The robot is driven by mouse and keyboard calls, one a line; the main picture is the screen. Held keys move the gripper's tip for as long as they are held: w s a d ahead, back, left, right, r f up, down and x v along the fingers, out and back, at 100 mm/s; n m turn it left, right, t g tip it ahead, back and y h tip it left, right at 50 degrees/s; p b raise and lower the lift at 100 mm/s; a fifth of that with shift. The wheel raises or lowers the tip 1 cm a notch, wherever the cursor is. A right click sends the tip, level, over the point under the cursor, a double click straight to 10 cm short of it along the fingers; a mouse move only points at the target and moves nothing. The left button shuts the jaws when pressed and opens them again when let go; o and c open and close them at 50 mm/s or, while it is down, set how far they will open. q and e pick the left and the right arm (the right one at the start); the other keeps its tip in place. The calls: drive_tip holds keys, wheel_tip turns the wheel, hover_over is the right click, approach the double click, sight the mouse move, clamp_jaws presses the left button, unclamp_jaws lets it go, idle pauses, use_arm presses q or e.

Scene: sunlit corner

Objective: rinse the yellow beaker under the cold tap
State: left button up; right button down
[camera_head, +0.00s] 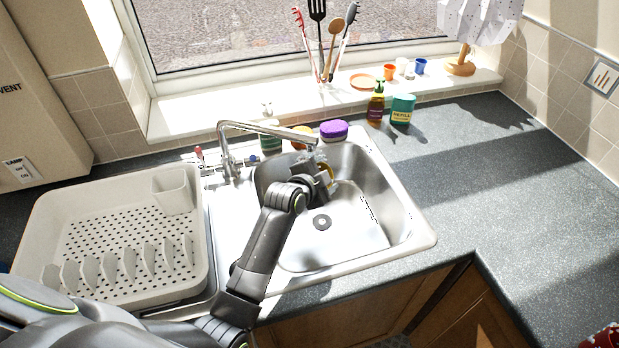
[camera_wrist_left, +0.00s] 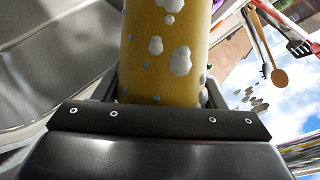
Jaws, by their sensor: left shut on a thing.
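The yellow beaker (camera_head: 329,181) is over the sink basin, just below the end of the tap's spout (camera_head: 275,129). It is mostly hidden by my left gripper (camera_head: 316,184), which is shut on it. In the left wrist view the beaker (camera_wrist_left: 165,45) stands between the fingers, with white foam blobs and small bluish spots on its wall. The tap has a red-marked handle (camera_head: 199,154) on the left and a blue-marked cold handle (camera_head: 254,159) on the right. Pale, clear streaks show around the beaker under the spout; I cannot tell if they are running water. My right gripper is not in view.
The steel sink (camera_head: 400,205) has a drain (camera_head: 321,222). A white dish rack (camera_head: 130,285) fills the left. A purple-topped tub (camera_head: 333,130), soap bottle (camera_head: 376,105) and green refill container (camera_head: 402,109) stand behind the sink. The right worktop (camera_head: 530,200) is mostly clear.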

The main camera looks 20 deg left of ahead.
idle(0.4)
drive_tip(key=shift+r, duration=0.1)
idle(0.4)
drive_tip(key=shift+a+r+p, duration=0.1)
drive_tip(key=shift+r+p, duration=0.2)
drive_tip(key=shift+p, duration=0.05)
idle(0.3)
idle(0.4)
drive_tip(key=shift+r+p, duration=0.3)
